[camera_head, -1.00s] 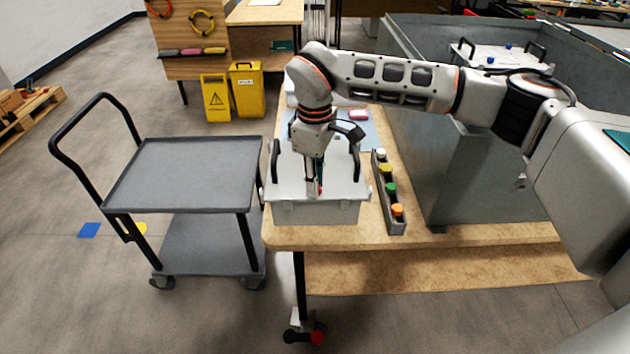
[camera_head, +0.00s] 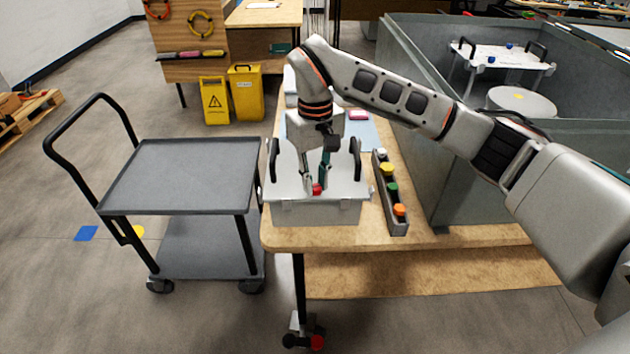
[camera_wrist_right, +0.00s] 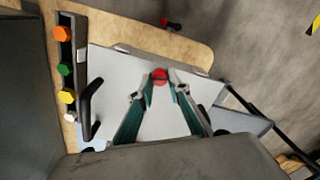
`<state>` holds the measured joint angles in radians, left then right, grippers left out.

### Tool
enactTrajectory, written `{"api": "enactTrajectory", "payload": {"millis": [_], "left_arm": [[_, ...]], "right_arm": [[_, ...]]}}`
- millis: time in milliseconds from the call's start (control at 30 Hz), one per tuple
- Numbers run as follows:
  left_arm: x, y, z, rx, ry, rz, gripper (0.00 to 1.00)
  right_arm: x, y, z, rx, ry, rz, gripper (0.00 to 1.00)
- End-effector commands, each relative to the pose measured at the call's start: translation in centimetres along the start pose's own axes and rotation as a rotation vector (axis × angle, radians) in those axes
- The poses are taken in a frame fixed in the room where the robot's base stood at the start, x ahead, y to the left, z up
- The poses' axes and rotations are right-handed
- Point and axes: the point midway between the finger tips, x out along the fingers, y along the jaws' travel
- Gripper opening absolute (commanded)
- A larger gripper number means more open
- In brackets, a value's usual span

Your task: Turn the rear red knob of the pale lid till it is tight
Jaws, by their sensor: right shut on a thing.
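The pale lid (camera_head: 345,199) lies on a light box at the near left end of the wooden bench, with a black handle at each side. One red knob (camera_head: 316,189) shows, close to the lid's edge nearest the head camera. It also shows in the right wrist view (camera_wrist_right: 160,74). My right gripper (camera_head: 315,187) points down from above, its two fingertips closed on either side of this knob. The right wrist view shows both green-grey fingers meeting at it. Any other knob is hidden by my gripper and wrist. My left gripper is out of view.
A narrow rack (camera_head: 396,217) with white, yellow, green and orange caps stands right of the box. A big grey bin (camera_head: 440,150) is farther right. A grey cart (camera_head: 180,175) stands left of the bench, close to it.

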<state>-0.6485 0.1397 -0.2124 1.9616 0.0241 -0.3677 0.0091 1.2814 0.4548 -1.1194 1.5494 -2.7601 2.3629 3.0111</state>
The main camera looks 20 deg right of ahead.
Motion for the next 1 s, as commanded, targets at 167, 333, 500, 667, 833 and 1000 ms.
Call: {"api": "enactTrajectory", "payload": {"millis": [167, 333, 500, 667, 833, 1000], "left_arm": [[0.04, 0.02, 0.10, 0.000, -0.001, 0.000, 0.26], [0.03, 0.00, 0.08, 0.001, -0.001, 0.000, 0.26], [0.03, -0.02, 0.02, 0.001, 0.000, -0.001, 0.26], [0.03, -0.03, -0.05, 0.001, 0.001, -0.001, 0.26], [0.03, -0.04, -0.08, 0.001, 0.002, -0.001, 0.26], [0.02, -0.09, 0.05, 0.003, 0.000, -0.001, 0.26]], "right_arm": [[-0.43, 0.12, -0.29, 0.022, 0.012, 0.001, 0.00], [-0.48, 0.15, -0.30, 0.025, 0.013, 0.002, 0.00], [-0.49, 0.14, -0.31, 0.024, 0.013, 0.002, 0.00], [-0.39, 0.12, -0.24, 0.023, 0.011, 0.002, 0.34], [-0.22, 0.06, -0.14, 0.022, 0.006, 0.001, 0.34], [-0.47, 0.05, -0.12, 0.022, 0.005, 0.001, 0.34]]}}
